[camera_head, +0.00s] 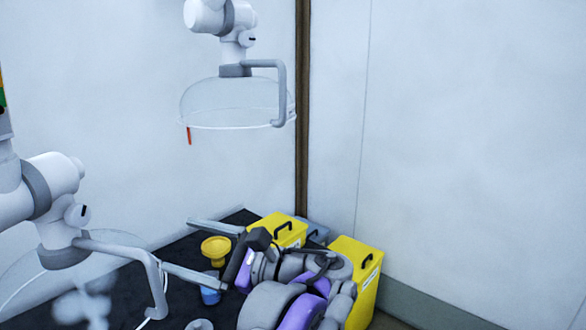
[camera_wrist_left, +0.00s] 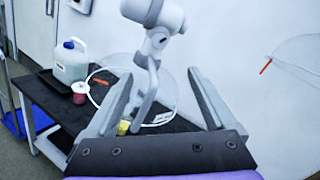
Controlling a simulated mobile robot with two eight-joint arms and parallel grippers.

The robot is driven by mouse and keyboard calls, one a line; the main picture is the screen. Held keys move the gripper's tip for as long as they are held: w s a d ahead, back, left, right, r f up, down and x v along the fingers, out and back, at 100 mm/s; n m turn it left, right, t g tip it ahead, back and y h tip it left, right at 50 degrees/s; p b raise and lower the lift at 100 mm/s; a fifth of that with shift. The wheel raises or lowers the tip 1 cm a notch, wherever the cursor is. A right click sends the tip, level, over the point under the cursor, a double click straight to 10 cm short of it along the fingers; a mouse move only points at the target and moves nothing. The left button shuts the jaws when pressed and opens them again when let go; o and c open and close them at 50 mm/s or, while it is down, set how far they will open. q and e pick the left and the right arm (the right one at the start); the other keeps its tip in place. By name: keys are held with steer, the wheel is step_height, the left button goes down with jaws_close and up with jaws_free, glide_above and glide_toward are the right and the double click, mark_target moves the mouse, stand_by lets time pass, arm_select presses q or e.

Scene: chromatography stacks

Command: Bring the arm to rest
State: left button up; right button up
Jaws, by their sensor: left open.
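My left arm (camera_head: 270,300), grey and purple, comes up from the bottom of the head view. My left gripper (camera_head: 178,243) points left over the black tabletop, its two grey fingers spread wide with nothing between them. In the left wrist view the same gripper (camera_wrist_left: 160,74) shows both fingers apart, with a white jointed extraction arm and its clear hood behind the gap. My right gripper is in neither view.
Clear extraction hoods hang at the top (camera_head: 235,100) and lower left. A yellow funnel (camera_head: 215,246) and yellow boxes (camera_head: 365,285) stand near my arm. The wrist view shows a white jug (camera_wrist_left: 70,65) and a small red container (camera_wrist_left: 79,93) on the black table (camera_wrist_left: 58,120).

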arm_select(q)
steer(key=s+a+f+n+g+h+p, duration=0.1)
steer(key=s+a+f+n+h, duration=0.2)
steer(key=f, duration=0.5)
steer(key=s+a+f+n+g+h+p, duration=0.1)
steer(key=s+a+f+h+p, duration=0.1)
steer(key=s+a+f+h, duration=0.45)
steer(key=s+d+f+n+h+p, duration=0.1)
steer(key=s+d+f+n+h, duration=0.1)
steer(key=f, duration=0.4)
steer(key=s+d+f+n+t+h+p, duration=0.1)
steer(key=s+d+f+n+h, duration=0.2)
steer(key=d+f+n, duration=0.1)
steer(key=s+d+f+n+t+h+p, duration=0.1)
steer(key=s+d+f+n+h, duration=0.2)
steer(key=f+n, duration=0.2)
step_height(320, 180, down, 3)
steer(key=shift+s+r+n, duration=0.15)
steer(key=shift+r+n, duration=0.05)
steer(key=shift+n, duration=0.1)
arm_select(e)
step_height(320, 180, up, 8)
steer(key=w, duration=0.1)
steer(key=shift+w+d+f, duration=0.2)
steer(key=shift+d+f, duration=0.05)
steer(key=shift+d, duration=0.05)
arm_select(q)
steer(key=shift+a, duration=0.1)
